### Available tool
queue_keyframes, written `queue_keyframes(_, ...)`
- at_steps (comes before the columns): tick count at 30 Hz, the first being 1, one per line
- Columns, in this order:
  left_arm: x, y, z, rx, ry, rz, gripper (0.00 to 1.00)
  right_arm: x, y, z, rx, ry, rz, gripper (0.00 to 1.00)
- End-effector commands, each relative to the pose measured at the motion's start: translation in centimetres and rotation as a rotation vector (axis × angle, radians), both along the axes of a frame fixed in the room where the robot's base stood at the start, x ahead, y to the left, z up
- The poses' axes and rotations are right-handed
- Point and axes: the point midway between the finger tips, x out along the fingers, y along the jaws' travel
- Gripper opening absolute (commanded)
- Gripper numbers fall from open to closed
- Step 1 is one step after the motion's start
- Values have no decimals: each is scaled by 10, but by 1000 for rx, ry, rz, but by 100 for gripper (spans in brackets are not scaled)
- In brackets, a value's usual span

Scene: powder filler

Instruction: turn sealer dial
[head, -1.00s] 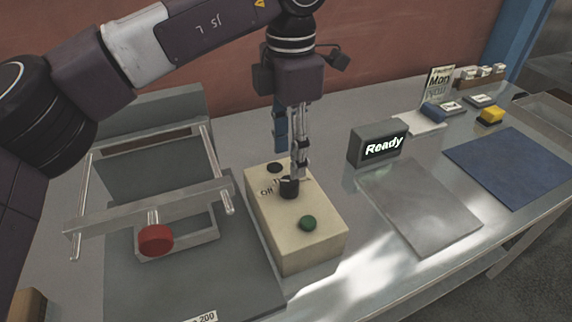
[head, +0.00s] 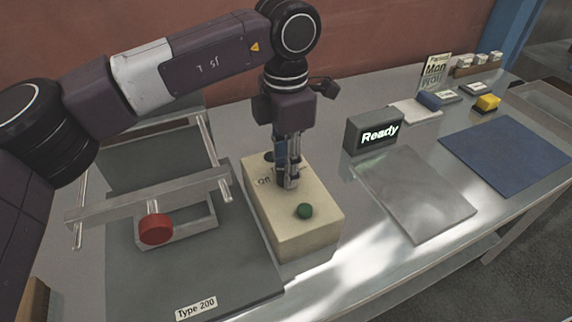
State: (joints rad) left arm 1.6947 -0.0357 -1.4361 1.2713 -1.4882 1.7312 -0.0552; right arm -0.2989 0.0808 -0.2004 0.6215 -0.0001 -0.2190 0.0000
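The sealer's control box (head: 309,236) is a cream box on the table, with a green button (head: 304,211) on top and an "Off" mark (head: 264,181). A black dial (head: 281,181) on its top is mostly hidden behind my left gripper. My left gripper (head: 288,183) points down with its fingertips at the dial. The fingers look close together, but I cannot tell whether they are closed on the dial or only beside it. My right gripper is not in view.
The sealer with a red knob (head: 156,229) and a "Type 200" base stands left of the box. A "Ready" display (head: 374,132), a grey plate (head: 414,195) and a blue mat (head: 510,155) lie to the right. A yellow-topped item (head: 487,102) sits behind the mat.

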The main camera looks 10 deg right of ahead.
Motion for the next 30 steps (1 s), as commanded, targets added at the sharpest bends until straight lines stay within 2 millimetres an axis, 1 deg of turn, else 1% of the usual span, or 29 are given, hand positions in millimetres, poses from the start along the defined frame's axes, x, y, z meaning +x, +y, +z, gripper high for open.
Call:
queue_keyframes(1, 1, 0, 0, 0, -2, 1, 13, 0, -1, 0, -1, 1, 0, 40)
queue_keyframes(4, 1, 0, 0, 0, -2, 1, 2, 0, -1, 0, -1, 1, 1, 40)
queue_keyframes(11, 1, 0, 1, 0, -3, -17, 2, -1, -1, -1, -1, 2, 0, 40)
queue_keyframes(16, 1, 0, 1, 0, -4, -77, 2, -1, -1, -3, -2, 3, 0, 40)
queue_keyframes(23, 1, 0, 1, 1, -5, -243, 2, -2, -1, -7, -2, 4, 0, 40)
queue_keyframes(30, 1, 0, 1, 0, -5, -470, 2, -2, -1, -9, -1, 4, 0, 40)
